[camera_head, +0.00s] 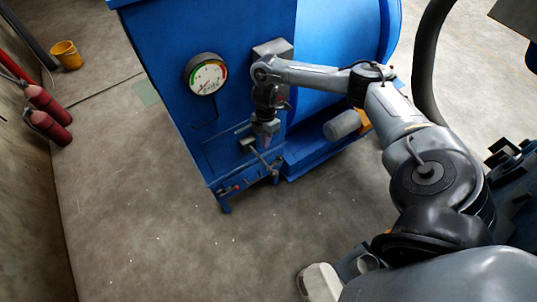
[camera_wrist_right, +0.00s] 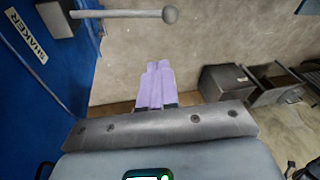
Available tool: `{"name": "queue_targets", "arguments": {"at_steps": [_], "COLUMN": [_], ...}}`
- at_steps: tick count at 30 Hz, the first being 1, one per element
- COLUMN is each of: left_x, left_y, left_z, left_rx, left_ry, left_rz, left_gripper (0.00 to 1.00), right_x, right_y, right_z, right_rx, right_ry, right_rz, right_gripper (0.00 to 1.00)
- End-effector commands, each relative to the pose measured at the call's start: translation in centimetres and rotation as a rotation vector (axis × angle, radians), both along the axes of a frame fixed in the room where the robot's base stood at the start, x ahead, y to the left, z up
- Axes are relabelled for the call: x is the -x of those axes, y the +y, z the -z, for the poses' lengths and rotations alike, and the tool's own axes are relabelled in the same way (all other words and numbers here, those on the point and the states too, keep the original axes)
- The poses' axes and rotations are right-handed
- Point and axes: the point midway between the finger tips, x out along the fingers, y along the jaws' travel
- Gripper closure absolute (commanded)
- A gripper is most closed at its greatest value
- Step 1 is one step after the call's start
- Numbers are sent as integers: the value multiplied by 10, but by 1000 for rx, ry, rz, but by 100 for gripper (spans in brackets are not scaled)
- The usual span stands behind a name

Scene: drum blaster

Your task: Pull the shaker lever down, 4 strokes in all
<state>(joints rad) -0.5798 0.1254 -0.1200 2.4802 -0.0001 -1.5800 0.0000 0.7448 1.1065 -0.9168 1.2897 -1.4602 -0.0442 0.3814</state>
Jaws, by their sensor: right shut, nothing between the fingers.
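The shaker lever (camera_head: 260,158) sticks out from the front of the blue drum blaster (camera_head: 245,50), low on the panel. In the right wrist view the lever (camera_wrist_right: 120,14) is a pale rod with a round knob, running roughly level across the top of the picture from a grey mount. A label reading "SHAKER" (camera_wrist_right: 27,36) is on the blue panel beside it. My right gripper (camera_head: 267,138) is close to the lever in the head view. In the wrist view its purple fingers (camera_wrist_right: 155,85) are shut and empty, with a visible gap in the picture between them and the rod. My left gripper is not in view.
A round gauge (camera_head: 206,75) is on the panel. Red cylinders (camera_head: 48,115) and a yellow bucket (camera_head: 67,54) stand at the left. The concrete floor (camera_head: 150,220) before the machine is clear.

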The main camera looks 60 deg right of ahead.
Motion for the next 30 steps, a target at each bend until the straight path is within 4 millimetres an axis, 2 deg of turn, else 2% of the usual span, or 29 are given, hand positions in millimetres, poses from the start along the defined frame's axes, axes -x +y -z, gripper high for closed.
{"name": "queue_targets", "arguments": {"at_steps": [5, 10, 18, 24, 30], "left_x": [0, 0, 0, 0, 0], "left_y": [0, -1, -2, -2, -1], "left_z": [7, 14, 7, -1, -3], "left_rx": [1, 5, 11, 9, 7], "left_ry": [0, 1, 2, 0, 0], "left_rz": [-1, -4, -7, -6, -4], "left_gripper": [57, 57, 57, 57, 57], "right_x": [3, 7, 11, 25, 32], "right_y": [6, 13, 24, 22, 22], "right_z": [21, 50, 93, 113, 124], "right_rx": [-2, -4, -2, 0, 0], "right_ry": [3, 5, 5, 2, 1], "right_rz": [-2, 0, 0, 2, 0], "right_gripper": [100, 100, 100, 100, 100]}}
